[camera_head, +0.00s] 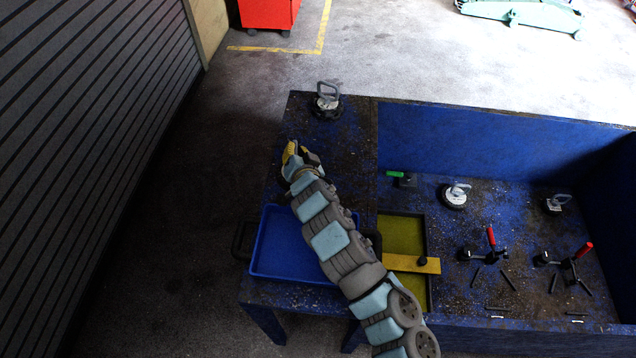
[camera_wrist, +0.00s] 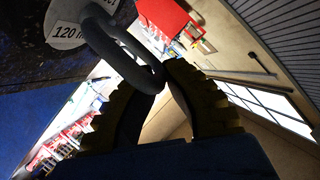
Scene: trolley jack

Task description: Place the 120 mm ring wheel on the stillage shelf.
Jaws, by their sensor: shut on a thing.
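My gripper (camera_head: 291,152) is above the narrow left deck (camera_head: 350,140) of the worn blue stillage, yellow fingertips pointing up-left. In the wrist view its fingers (camera_wrist: 166,78) are shut on the dark ring (camera_wrist: 125,45) of a ring wheel. The white label (camera_wrist: 66,32) at upper left there reads "120 m", the rest cut off. The held wheel cannot be made out in the head view, where gripper and arm cover that spot. A ring wheel (camera_head: 326,105) shows on the far end of the left deck, and two more (camera_head: 454,196) (camera_head: 557,204) lie inside the walled section.
A blue tray (camera_head: 275,262) lies under my arm. A yellow-green recess with a yellow strip (camera_head: 405,263) is to its right. Red-handled clamps (camera_head: 490,240) and a green-handled tool (camera_head: 397,176) are further right. Blue walls (camera_head: 490,140) bound the stillage; a shutter (camera_head: 90,130) stands left.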

